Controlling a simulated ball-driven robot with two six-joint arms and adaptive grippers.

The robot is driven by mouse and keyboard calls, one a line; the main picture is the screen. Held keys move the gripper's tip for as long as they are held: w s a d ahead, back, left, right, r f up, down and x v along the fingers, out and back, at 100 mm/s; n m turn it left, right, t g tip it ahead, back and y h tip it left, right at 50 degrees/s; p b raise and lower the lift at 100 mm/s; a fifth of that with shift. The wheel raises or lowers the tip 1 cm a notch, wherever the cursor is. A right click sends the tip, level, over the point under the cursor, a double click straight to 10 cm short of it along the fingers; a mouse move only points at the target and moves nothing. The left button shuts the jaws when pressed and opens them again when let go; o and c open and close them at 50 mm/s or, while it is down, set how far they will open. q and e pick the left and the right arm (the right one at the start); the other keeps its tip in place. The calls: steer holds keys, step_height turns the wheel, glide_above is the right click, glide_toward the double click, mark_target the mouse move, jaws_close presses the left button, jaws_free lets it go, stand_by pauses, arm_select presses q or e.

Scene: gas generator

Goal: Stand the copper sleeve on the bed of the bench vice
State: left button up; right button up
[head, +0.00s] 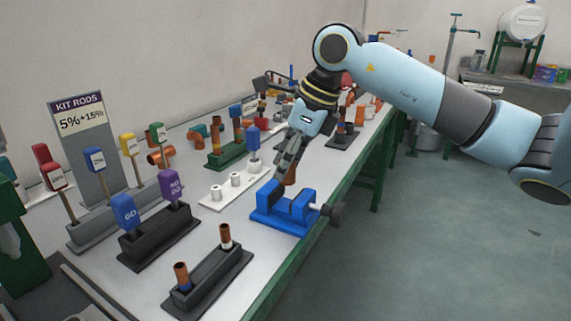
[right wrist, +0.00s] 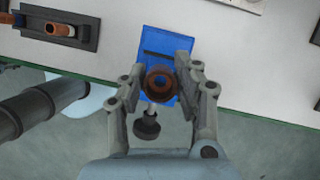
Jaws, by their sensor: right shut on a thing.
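The copper sleeve (head: 291,175) is a short brown tube held upright, or close to it, in my right gripper (head: 285,165). In the right wrist view the sleeve (right wrist: 160,82) shows end-on as a ring between the two fingers of the right gripper (right wrist: 161,88), over the vice. The blue bench vice (head: 284,212) stands at the table's right edge, its dark screw handle sticking out to the right. It also shows in the right wrist view (right wrist: 155,42). The sleeve's lower end is at the jaws; I cannot tell whether it touches the bed. My left gripper is not in view.
A black block (head: 207,279) with two copper tubes stands in front of the vice. A white rack (head: 230,190) with white cylinders is to its left. Labelled coloured rods stand further left. Open floor lies right of the table edge.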

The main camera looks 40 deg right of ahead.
mark_target(286, 204)
steer(key=shift+f, duration=0.25)
stand_by(0.3)
steer(key=shift+f+b, duration=1.85)
steer(key=shift+b, duration=0.05)
steer(key=o, duration=1.1)
steer(key=shift+c, duration=0.2)
steer(key=shift+r, duration=0.1)
steer(key=v, duration=0.6)
steer(key=shift+d+r, duration=0.1)
steer(key=shift+d, duration=0.05)
steer(key=shift+s+r, duration=0.25)
steer(key=shift+r, duration=0.3)
